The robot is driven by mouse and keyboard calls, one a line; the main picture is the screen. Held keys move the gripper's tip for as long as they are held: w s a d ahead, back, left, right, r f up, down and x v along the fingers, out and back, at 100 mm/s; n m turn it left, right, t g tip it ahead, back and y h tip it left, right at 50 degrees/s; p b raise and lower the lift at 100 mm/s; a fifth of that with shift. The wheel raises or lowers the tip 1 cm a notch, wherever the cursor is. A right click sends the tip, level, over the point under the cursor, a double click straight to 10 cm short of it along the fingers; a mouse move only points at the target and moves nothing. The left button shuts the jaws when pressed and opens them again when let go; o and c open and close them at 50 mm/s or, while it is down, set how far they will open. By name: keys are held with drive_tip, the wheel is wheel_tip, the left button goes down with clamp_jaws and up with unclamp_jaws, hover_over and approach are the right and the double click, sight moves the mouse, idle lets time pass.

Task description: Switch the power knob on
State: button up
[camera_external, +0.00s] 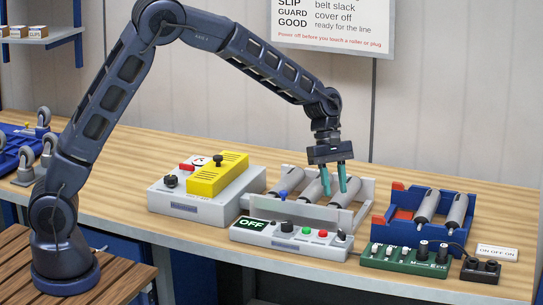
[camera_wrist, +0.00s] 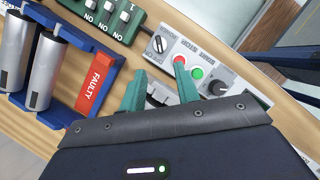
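The grey-white control panel (camera_external: 262,240) stands at the front of the bench, with a lit display (camera_external: 252,224) reading OFF. At its right end is a dark knob (camera_external: 341,235). I take it to be the power knob; it also shows in the wrist view (camera_wrist: 160,44), beside an OFF label. A red button (camera_external: 322,233), a green button (camera_external: 306,230) and another dark knob (camera_external: 287,227) sit along the panel. My gripper (camera_external: 335,190) points down, open and empty, above and behind the right end of the panel. Its teal fingers also show in the wrist view (camera_wrist: 160,80), apart from the knob.
A roller tray (camera_external: 366,195) stands behind the panel, below my gripper. A blue tray (camera_external: 466,208) with two rollers and a green switch strip (camera_external: 405,262) are at the right. A grey box with a yellow cover (camera_external: 217,174) is at the left. The bench behind is clear.

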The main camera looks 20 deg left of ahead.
sight(342, 231)
drive_tip(key=x, duration=1.1)
drive_tip(key=shift+d, duration=0.2)
clamp_jaws()
